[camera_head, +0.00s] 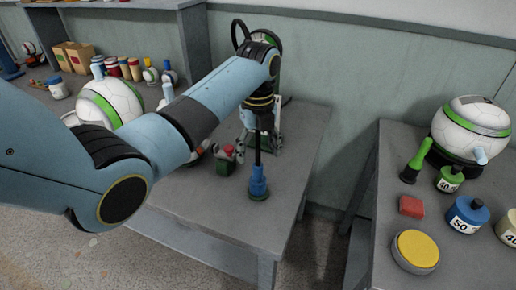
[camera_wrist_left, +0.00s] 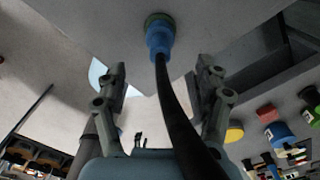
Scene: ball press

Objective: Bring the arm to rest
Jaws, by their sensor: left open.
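My left arm comes in from the left in the camera_head view and bends down over the middle table (camera_head: 312,135). My left gripper (camera_head: 260,142) is above that table, partly hidden by its own wrist. In the left wrist view the two grey fingers (camera_wrist_left: 161,78) stand wide apart. A slim black stem with a blue foot (camera_head: 258,182) stands upright on the table below the gripper. In the left wrist view the blue foot (camera_wrist_left: 159,40) lies beyond the fingertips. The stem passes between the fingers, with gaps to both. My right gripper is not in view.
A right-hand table holds a green-handled tool (camera_head: 416,160), red block (camera_head: 411,207), yellow disc (camera_head: 416,250), blue weight (camera_head: 467,215) and white-green ball (camera_head: 471,130). A red-topped green object (camera_head: 226,160) stands left of the blue foot. A shelf with boxes (camera_head: 76,55) is behind left.

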